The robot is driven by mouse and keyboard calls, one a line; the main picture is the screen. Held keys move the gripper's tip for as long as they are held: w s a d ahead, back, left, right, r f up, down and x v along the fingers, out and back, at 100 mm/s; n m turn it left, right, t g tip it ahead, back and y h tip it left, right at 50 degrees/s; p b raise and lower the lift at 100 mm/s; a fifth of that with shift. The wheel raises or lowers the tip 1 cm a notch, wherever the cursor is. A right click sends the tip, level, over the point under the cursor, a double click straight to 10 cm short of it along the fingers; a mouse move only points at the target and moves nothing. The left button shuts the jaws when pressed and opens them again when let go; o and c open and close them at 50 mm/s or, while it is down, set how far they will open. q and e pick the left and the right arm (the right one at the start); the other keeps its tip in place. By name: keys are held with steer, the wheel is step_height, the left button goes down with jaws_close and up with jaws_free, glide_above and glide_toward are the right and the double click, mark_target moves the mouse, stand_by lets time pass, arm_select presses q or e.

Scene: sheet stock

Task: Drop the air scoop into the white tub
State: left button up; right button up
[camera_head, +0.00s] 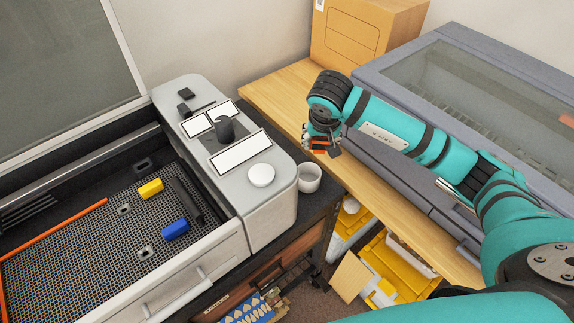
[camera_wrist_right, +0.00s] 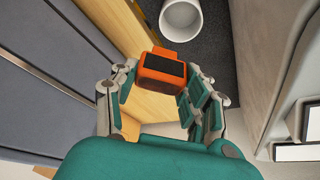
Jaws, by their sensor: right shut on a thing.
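The air scoop, an orange boxy piece with a dark face, is between the fingers of my right gripper (camera_head: 322,141). In the right wrist view the air scoop (camera_wrist_right: 162,72) sits at the fingertips, with a finger on either side. My right gripper is shut on it, above the wooden bench's near edge. The white tub (camera_head: 309,177) stands on the dark surface beside the grey machine, just below and left of the gripper in the head view. In the right wrist view the tub (camera_wrist_right: 181,20) is at the top, apart from the scoop. Its visible inside looks empty. My left gripper is not in view.
The grey machine (camera_head: 262,210) with a honeycomb bed (camera_head: 90,250) is left of the tub. A cardboard box (camera_head: 362,35) and a long grey glass-lidded case (camera_head: 470,75) stand behind. Yellow bins (camera_head: 400,262) are below the bench.

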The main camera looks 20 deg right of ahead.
mark_target(318, 151)
steer(key=shift+w+f, duration=0.2)
steer(key=shift+a+f, duration=0.15)
steer(key=shift+f, duration=0.05)
steer(key=f+b, duration=0.1)
steer(key=f, duration=0.1)
steer(key=f+b, duration=0.1)
steer(key=shift+s+f, duration=0.2)
steer(key=shift+f, duration=0.15)
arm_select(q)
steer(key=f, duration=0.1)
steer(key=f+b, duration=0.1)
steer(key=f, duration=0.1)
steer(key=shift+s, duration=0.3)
arm_select(e)
steer(key=shift+w+f, duration=0.1)
steer(key=shift+f, duration=0.65)
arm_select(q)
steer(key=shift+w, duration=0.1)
arm_select(e)
steer(key=o, duration=1.2)
steer(key=shift+r, duration=0.2)
steer(key=v, duration=1.1)
steer(key=shift+s+r, duration=0.25)
steer(key=shift+r, duration=0.05)
